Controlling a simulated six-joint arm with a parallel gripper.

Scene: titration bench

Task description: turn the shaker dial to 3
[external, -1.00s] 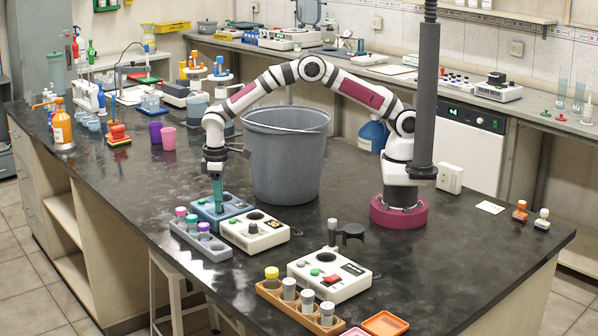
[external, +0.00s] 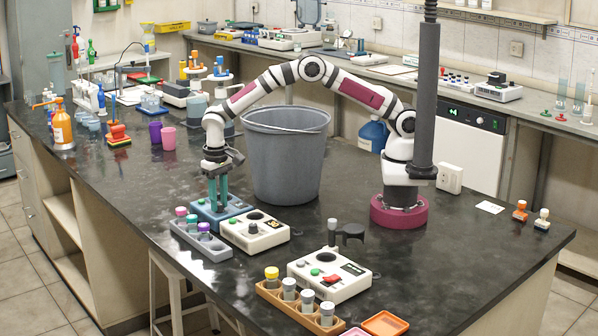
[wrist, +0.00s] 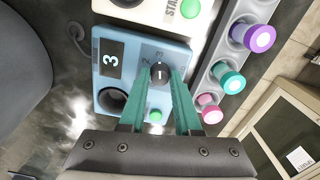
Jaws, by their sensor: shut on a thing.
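The blue shaker (external: 229,208) stands on the black bench, left of the grey bucket. In the wrist view its blue top (wrist: 125,58) shows a display (wrist: 111,58) reading 3, a dark round recess, a green button (wrist: 155,116) and number marks beside the dial. My gripper (external: 217,200) points down over the shaker. In the wrist view its two teal fingers (wrist: 160,84) are shut on the dark dial (wrist: 159,72), one on each side. The dial's pointer is partly hidden between the fingers.
A grey rack (external: 200,240) with several capped tubes stands right beside the shaker. A white device (external: 254,232) sits close in front. The tall grey bucket (external: 284,160) stands behind. Another white device (external: 329,275) is further right.

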